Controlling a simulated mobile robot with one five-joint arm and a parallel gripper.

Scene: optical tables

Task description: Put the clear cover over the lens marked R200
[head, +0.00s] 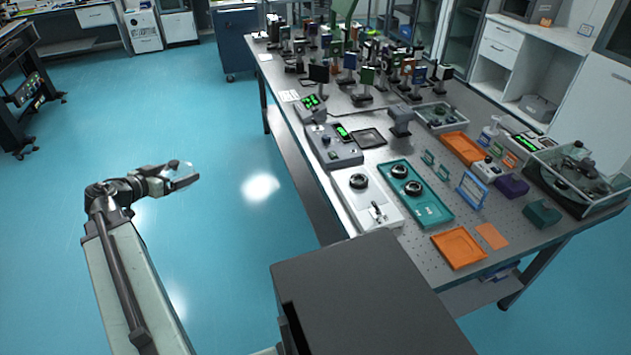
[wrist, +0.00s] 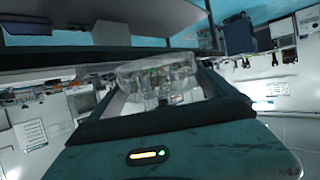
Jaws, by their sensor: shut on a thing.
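My gripper (head: 184,174) is held out over the open floor, left of the optical table and well apart from it. It is shut on the clear cover (head: 187,166), which shows faintly at the jaws. In the wrist view the clear cover (wrist: 160,75) is a see-through round shape between the dark fingers. Black ringed lenses sit on the table: one on a white plate (head: 349,201), and two in a teal tray (head: 446,216), a rear one (head: 399,170) and a front one (head: 413,187). Their markings are too small to read, so I cannot tell which is R200.
Along the optical table (head: 345,232) stand a grey control box (head: 334,147), orange trays (head: 459,248), a blue frame (head: 471,190) and a clear-walled case (head: 580,178). Many optics mounts crowd the far end. The floor around my gripper is clear.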

